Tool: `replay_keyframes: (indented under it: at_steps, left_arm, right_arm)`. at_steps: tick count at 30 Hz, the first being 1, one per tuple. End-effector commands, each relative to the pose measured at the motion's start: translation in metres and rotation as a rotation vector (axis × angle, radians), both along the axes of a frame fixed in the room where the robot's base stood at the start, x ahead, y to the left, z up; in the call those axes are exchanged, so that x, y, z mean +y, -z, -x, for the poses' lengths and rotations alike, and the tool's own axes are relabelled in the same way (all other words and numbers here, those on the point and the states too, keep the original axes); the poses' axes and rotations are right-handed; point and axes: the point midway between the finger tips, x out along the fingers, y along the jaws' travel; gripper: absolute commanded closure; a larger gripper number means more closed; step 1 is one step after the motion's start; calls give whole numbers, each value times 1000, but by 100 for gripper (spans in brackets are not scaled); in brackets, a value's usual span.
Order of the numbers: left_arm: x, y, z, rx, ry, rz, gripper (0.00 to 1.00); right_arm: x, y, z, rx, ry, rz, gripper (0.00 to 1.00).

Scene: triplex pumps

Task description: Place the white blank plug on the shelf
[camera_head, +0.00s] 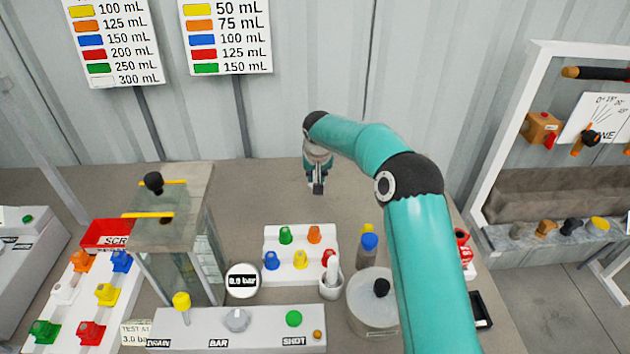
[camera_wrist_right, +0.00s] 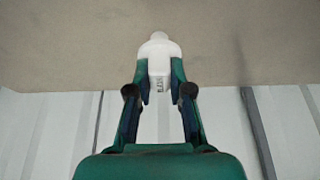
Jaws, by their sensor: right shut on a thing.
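My right gripper (camera_head: 318,188) hangs over the back of the bench, behind the centre rack. In the right wrist view it (camera_wrist_right: 160,88) is shut on the white blank plug (camera_wrist_right: 160,50). The plug has a rounded head and a narrower body with small dark lettering between the fingers. In the head view the gripper and arm hide the plug. A white stepped shelf (camera_head: 272,246) on the bench holds green, orange, blue, yellow and red plugs. Its right end is close to a white cup. My left gripper is not in view.
A clear-walled tank (camera_head: 170,235) with yellow levers stands left of the shelf. A second white rack (camera_head: 62,312) with coloured plugs is at far left. A control panel (camera_head: 240,332) lies in front. A lidded pot (camera_head: 370,312) stands at right. The bench behind the shelf is clear.

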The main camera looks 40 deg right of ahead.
Motion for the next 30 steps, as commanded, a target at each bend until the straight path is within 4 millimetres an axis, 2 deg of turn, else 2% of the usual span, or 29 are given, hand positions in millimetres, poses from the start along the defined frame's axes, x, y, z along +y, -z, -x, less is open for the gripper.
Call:
replay_keyframes:
  at_steps: [4,15,16,20,30]
  left_arm:
    - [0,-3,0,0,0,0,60]
    - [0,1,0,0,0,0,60]
    - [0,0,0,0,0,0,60]
    - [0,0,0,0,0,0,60]
    - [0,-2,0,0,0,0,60]
  right_arm:
    - [0,18,1,3,0,-2,100]
    - [0,24,0,1,0,-1,100]
    - [0,23,0,1,0,-1,77]
    - [0,22,0,1,0,-1,55]
    - [1,20,0,0,0,-1,55]
